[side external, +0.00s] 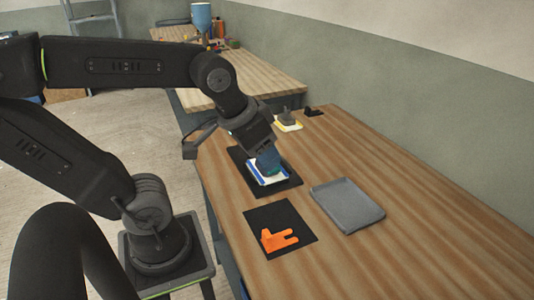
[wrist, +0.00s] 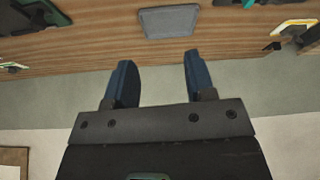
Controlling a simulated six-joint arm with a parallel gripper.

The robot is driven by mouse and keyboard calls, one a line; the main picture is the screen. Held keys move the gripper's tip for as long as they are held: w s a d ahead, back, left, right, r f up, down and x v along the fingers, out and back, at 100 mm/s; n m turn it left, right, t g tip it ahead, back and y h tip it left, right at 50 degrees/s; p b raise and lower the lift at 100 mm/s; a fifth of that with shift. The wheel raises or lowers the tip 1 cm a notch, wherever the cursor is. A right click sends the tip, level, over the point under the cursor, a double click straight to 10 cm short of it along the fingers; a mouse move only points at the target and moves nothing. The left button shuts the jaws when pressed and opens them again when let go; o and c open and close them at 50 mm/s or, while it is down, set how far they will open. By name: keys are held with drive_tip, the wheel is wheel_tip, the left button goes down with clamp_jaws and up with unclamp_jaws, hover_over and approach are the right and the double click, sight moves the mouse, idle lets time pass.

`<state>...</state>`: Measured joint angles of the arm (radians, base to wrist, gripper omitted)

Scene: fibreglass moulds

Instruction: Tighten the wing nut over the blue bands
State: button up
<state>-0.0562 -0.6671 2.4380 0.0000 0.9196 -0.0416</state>
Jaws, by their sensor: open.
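A white piece with blue bands (side external: 268,181) lies on a black mat (side external: 289,190) in the side external view. My gripper (side external: 268,160) is over this piece, its blue-teal fingers pointing down and covering part of it. I cannot tell whether they touch it. No wing nut can be made out; the fingers hide the middle of the piece. In the wrist view my gripper (wrist: 155,75) shows two dark blue fingers set apart, with nothing between them.
A grey tray (side external: 347,205) lies to the right; it also shows in the wrist view (wrist: 168,22). An orange bracket (side external: 279,238) sits on a nearer black mat (side external: 262,215). A yellow-edged piece (side external: 288,125) and a small black part (side external: 314,111) are farther back. The table's right side is clear.

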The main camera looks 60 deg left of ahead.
drive_tip(key=w+a+n+g, duration=0.3)
drive_tip(key=w+a+n, duration=0.3)
drive_tip(key=w+a, duration=0.4)
drive_tip(key=w+a+f+n+g, duration=0.1)
drive_tip(key=a+f+n, duration=0.2)
drive_tip(key=a, duration=0.5)
drive_tip(key=w+a+f+n+g, duration=0.1)
drive_tip(key=w+a+f+n, duration=0.15)
drive_tip(key=a, duration=0.55)
drive_tip(key=shift+n, duration=0.45)
drive_tip(key=f, duration=1.4)
drive_tip(key=shift+s+d+f, duration=0.1)
drive_tip(key=shift+s+d, duration=0.15)
drive_tip(key=shift+s, duration=0.05)
drive_tip(key=c, duration=0.9)
